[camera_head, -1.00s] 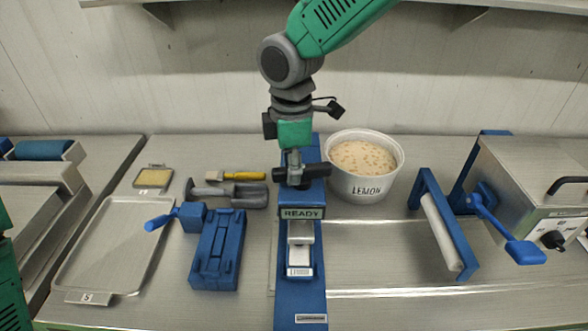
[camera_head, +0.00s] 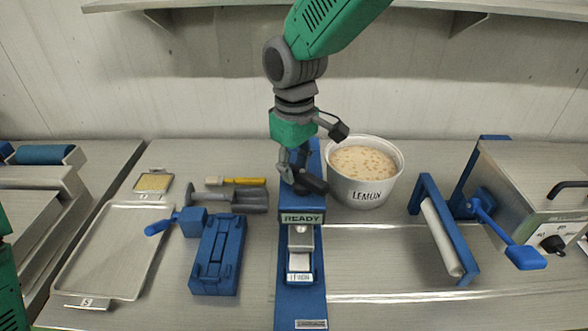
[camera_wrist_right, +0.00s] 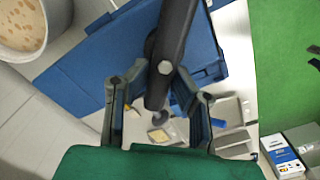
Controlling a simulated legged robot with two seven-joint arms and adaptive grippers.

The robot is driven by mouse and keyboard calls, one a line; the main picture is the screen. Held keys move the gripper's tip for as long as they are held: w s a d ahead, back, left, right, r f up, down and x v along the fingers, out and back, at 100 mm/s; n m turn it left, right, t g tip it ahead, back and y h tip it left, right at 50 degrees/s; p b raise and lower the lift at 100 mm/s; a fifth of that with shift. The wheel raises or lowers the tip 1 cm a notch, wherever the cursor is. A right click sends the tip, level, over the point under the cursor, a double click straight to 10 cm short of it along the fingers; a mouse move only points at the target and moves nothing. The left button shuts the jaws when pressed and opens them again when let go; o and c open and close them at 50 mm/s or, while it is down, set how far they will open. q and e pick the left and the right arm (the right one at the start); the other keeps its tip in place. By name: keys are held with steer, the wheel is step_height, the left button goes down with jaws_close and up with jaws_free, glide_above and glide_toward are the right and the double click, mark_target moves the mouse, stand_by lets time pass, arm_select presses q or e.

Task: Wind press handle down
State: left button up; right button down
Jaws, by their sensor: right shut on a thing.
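My right gripper (camera_head: 297,169) comes from above and is shut on the handle. A small pale block with a label (camera_head: 300,268) sits in the press below the sign. My left gripper is not in view.
A blue frame with a roller (camera_head: 441,232) and a steel machine (camera_head: 540,180) are further right. A blue fixture (camera_head: 217,258), metal tray (camera_head: 70,290) and brush (camera_head: 240,181) lie left. Bench between press and roller is clear.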

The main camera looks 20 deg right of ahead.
mark_target(293, 163)
steer(key=shift+w+d+m, duration=0.1)
steer(key=shift+w+m, duration=0.05)
steer(key=shift+m, duration=0.65)
steer(key=c, duration=1.4)
jaws_free()
steer(key=shift+w, duration=0.1)
steer(key=shift+w+f, duration=0.15)
steer(key=shift+w, duration=0.05)
steer(key=shift+r, duration=0.25)
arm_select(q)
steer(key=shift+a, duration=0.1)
arm_select(e)
step_height(293, 163, up, 11)
steer(key=shift+r, duration=0.2)
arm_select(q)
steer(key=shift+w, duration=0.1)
arm_select(e)
steer(key=shift+w, duration=0.15)
